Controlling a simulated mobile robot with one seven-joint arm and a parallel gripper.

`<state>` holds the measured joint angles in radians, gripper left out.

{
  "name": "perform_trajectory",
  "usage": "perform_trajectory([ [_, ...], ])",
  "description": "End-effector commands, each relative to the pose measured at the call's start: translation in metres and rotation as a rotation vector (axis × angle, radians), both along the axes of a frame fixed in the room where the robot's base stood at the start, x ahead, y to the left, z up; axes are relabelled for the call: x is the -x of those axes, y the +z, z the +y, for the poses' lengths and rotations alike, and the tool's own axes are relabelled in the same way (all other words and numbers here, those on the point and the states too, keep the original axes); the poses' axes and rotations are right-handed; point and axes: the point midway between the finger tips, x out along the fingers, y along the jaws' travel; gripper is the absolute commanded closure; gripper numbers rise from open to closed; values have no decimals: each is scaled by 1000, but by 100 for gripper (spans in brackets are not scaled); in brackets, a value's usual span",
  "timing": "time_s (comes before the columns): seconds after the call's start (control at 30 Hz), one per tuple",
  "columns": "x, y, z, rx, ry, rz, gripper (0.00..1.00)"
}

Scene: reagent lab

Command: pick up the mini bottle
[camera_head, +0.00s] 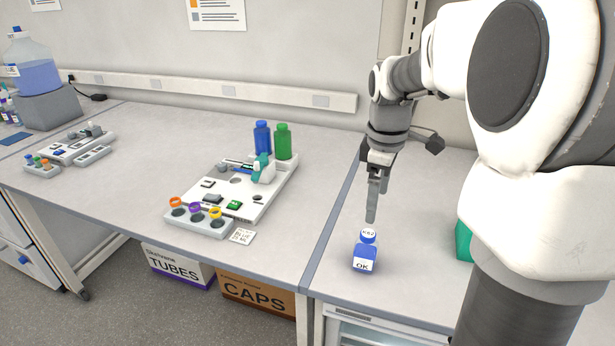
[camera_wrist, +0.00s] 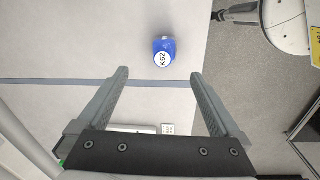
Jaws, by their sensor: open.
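The mini bottle (camera_head: 364,254) is small and blue with a white label reading "OK" and a white cap top marked "K62". It stands upright on the right-hand bench, near its front edge. My gripper (camera_head: 372,216) points down above and slightly behind the bottle in the head view, apart from it. In the wrist view the mini bottle (camera_wrist: 163,52) shows from above, beyond the fingertips and a little right of the midline between them. My gripper (camera_wrist: 158,74) is open there, with nothing between its fingers.
A white tray (camera_head: 262,205) with reagent parts sits on the left bench, beside a rack of ringed holes (camera_head: 197,221). Blue (camera_head: 262,138) and green (camera_head: 283,142) bottles stand behind it. A green object (camera_head: 463,241) is partly hidden by my arm. The bench around the mini bottle is clear.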

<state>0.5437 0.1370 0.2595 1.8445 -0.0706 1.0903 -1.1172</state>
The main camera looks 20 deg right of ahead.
Motion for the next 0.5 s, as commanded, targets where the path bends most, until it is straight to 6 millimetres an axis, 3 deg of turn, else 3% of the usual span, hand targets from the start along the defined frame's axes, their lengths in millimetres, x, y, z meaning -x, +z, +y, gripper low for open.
perform_trajectory([
  [0.13,0,5,-7,-33,111,54,0],
  [0.27,1,-3,-8,-45,146,70,0],
  [0.5,1,-52,-7,-46,149,72,0],
])
